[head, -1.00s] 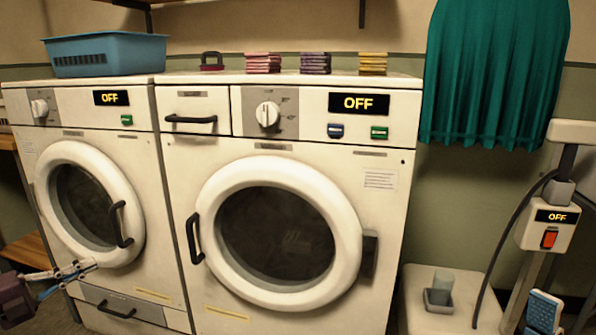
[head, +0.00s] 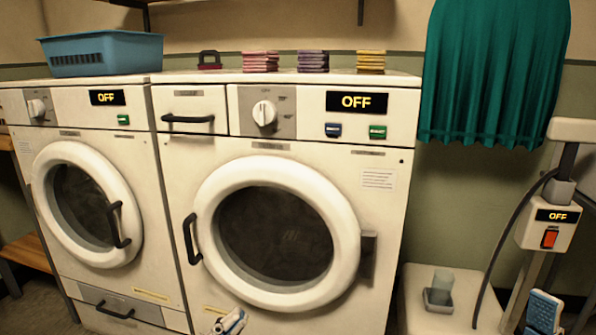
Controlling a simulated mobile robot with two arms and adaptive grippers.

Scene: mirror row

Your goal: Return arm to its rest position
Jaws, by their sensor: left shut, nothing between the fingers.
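My left gripper (head: 236,316) shows only in part at the bottom edge of the head view, in front of the lower front of the right-hand washing machine (head: 175,250). It is shut, with nothing between its fingers. It is below the round door and appears apart from the machine. The rest of my left arm is out of the frame. My right gripper is not in view.
The left-hand machine (head: 91,266) also has its door shut, and both displays read OFF. A blue basket (head: 105,56) and folded cloth stacks (head: 313,61) sit on top. A teal curtain (head: 490,75) hangs right. An ironing-type stand (head: 545,232) with a switch is at far right.

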